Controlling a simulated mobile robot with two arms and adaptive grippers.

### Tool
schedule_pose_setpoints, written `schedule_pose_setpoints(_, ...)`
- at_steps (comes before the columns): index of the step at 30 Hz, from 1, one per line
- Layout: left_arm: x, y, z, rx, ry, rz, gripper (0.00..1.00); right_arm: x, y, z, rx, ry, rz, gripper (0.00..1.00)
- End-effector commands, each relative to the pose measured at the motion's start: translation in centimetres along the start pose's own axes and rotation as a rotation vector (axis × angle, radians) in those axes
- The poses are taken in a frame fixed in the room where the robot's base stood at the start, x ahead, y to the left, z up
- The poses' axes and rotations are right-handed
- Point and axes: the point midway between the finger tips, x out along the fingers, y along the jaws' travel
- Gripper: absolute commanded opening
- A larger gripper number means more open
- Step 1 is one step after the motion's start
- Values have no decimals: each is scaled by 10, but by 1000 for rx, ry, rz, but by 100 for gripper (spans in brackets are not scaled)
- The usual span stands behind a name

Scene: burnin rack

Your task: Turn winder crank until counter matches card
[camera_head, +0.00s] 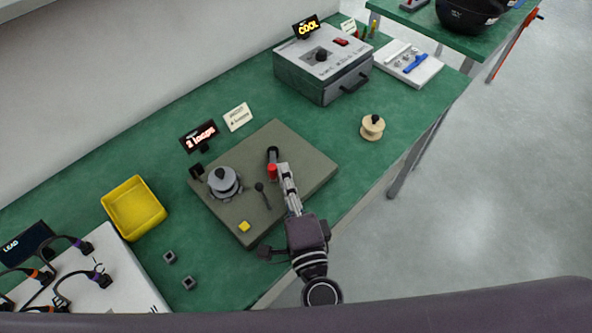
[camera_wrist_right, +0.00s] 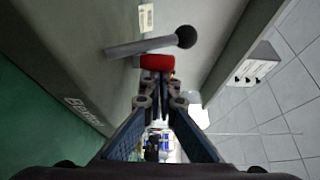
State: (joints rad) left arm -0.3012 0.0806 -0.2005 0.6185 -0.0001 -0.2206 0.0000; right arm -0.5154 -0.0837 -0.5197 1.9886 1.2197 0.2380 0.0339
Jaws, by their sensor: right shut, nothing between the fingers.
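The winder is a flat olive box (camera_head: 300,150) on the green bench, with a grey spool (camera_head: 223,181) on top. A dark crank part (camera_head: 272,155) with a red knob (camera_head: 272,171) is near its middle right. A small black display (camera_head: 198,136) behind it glows with red text that seems to read "2 loops". A cream card (camera_head: 238,117) stands beside the display; its print is too small to read. My right gripper (camera_head: 282,168) is shut and empty, its tips right by the red knob, also ahead of them in the wrist view (camera_wrist_right: 157,62). My left gripper is out of view.
A black-knobbed lever (camera_head: 263,194) and yellow button (camera_head: 244,226) are on the winder. A yellow tray (camera_head: 134,208) stands left. A grey box (camera_head: 323,72) with a "COOL" sign stands at the back, and a wooden spool (camera_head: 372,127) near the bench edge.

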Motion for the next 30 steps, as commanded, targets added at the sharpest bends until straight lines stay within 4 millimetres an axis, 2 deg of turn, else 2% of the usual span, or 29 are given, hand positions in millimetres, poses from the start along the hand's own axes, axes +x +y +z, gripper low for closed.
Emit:
schedule_pose_setpoints(12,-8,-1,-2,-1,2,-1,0,0,-1,17,1,-5,1,0)
schedule_pose_setpoints(30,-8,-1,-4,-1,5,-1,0,0,0,18,0,-4,1,0)
